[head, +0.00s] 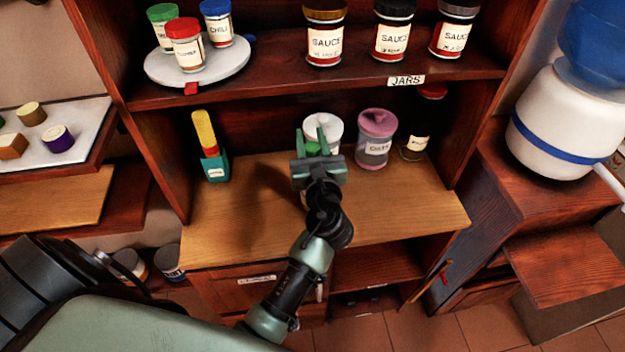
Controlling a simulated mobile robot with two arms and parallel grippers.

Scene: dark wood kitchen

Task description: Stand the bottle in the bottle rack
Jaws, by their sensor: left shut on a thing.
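My left gripper (311,139) reaches over the wooden counter of the shelf unit, in front of a jar with a white lid (326,124). It is shut on a small bright green thing (313,149), which shows between its fingers. The gripper hides most of this thing, so I cannot tell its full shape or whether it is the bottle. I cannot make out a bottle rack in this view. My right gripper is not in view.
A teal holder with a yellow-topped thing (212,158) stands left. Sauce jars (325,42) and a round white tray (160,70) are on the shelf above. The counter's front (400,218) is clear.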

